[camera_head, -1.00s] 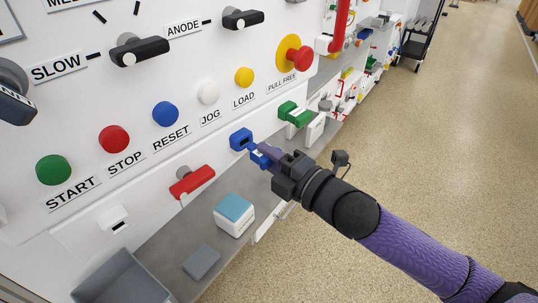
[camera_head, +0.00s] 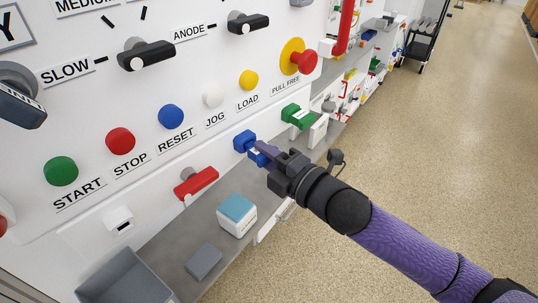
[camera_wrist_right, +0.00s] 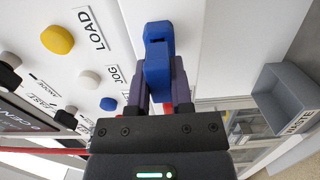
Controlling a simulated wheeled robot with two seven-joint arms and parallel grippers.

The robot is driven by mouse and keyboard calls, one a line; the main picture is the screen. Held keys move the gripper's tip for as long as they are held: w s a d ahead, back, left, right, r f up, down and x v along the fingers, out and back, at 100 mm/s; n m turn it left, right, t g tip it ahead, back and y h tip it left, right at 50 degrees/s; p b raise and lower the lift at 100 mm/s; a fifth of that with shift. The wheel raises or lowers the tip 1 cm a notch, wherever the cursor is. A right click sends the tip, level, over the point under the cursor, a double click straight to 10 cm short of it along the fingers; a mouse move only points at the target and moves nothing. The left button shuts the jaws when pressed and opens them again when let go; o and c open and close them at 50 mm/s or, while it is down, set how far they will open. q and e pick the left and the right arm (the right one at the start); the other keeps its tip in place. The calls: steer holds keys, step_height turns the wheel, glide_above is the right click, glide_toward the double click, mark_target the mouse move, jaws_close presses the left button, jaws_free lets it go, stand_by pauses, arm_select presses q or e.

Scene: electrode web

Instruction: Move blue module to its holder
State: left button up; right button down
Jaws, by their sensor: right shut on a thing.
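My right gripper (camera_head: 265,155) is shut on the blue module (camera_head: 256,158), close in front of the white panel. The blue holder (camera_head: 244,141) sits low on the panel, just left of and above the module. In the right wrist view, the module (camera_wrist_right: 157,78) stands between the two purple fingers, and the holder (camera_wrist_right: 158,32) with a dark slot is right beyond it. The two blue parts overlap in both views, so I cannot tell whether they touch or how deep the module sits. My left gripper is not in view.
A green module (camera_head: 298,116) is right of the holder and a red one (camera_head: 196,183) is left of it. A white box with a blue top (camera_head: 236,215), a grey block (camera_head: 204,262) and a grey bin (camera_head: 122,278) are on the shelf below.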

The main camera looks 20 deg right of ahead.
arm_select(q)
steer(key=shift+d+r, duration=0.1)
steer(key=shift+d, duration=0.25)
arm_select(e)
steer(key=shift+w+a, duration=0.35)
steer(key=shift+w, duration=0.2)
steer(key=shift+c, duration=2.2)
jaws_free()
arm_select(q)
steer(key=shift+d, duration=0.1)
arm_select(e)
steer(key=shift+s+d+f, duration=0.1)
steer(key=shift+s+d, duration=0.15)
steer(key=shift+s, duration=0.1)
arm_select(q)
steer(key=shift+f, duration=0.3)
arm_select(e)
steer(key=v, duration=0.9)
